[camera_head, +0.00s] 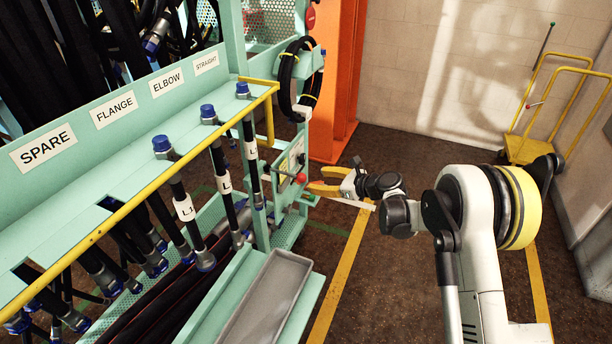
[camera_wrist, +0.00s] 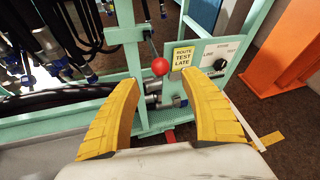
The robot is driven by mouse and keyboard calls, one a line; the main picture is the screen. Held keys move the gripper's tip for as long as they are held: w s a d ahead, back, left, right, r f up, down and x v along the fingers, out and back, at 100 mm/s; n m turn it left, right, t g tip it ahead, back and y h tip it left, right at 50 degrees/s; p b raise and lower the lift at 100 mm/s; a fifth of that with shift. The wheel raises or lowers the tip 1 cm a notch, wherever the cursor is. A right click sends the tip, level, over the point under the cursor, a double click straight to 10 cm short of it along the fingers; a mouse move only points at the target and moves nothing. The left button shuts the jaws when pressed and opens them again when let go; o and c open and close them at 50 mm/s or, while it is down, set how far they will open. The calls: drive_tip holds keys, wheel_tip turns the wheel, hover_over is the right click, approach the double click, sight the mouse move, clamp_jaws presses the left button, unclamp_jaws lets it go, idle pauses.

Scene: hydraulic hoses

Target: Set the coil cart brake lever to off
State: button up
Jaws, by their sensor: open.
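A lever with a red ball knob (camera_head: 301,178) stands by a small control panel at the end of the green hose rack. In the wrist view the red ball (camera_wrist: 160,67) is just beyond and between my fingertips. My gripper (camera_head: 312,183) is open, its two yellow fingers spread on either side of the ball, which they do not visibly grip. In the wrist view the fingers (camera_wrist: 160,82) have nothing between them. I cannot read a brake marking on this lever. A yellow cart (camera_head: 522,149) with thin levers on it stands far off at the back right.
Hoses hang from the rack (camera_head: 70,185) at left, and a grey tray (camera_head: 266,298) sits low in front. An orange post (camera_head: 338,80) stands behind. Floor at right is open.

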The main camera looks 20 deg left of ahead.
sight(305, 178)
drive_tip(key=b+x, duration=0.2)
drive_tip(key=x, duration=0.5)
drive_tip(key=shift+w+a+f, duration=0.1)
drive_tip(key=shift+a+f, duration=0.2)
drive_tip(key=shift+w+a, duration=0.2)
drive_tip(key=shift+a, duration=0.15)
drive_tip(key=shift+c, duration=0.6)
clamp_jaws()
